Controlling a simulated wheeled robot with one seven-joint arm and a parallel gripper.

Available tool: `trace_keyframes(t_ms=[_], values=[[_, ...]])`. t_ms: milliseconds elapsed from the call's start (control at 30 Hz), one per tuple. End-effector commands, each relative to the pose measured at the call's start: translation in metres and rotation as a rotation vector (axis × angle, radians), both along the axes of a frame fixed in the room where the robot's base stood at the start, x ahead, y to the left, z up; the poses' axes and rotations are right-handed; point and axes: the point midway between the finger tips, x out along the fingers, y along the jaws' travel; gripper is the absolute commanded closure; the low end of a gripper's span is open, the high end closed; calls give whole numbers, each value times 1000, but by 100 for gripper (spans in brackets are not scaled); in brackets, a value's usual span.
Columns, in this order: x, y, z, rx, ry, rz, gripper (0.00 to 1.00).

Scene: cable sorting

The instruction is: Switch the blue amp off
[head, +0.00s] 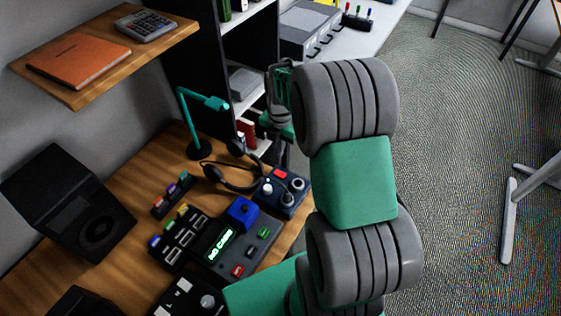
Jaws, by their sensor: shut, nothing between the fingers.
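A dark blue box with round knobs (292,201), which looks like the blue amp, sits at the right edge of the wooden desk. It has a bright red rectangular patch on top, and a silver knob at its left. The patch looks like a switch or lamp; its position cannot be told. My gripper (270,122) is partly hidden behind my arm. It is shut and empty, above and beyond the amp in the picture, apart from it.
Black headphones (232,176) lie against the amp's left side. A card reader with a green display (221,245) and a blue block (243,211) stand in front. A teal lamp (199,130) rises behind. A wooden shelf (95,70) overhangs at left. Open floor lies right.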

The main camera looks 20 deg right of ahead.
Motion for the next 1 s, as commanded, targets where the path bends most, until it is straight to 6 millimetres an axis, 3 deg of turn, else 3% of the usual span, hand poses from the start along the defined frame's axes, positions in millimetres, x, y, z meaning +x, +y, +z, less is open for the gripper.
trace_keyframes(t_ms=[100,300,1000], values=[[1,-1,23,-1,-4,-1,100],[0,-2,42,0,-2,-3,100],[-9,-11,45,57,-63,-8,100]])
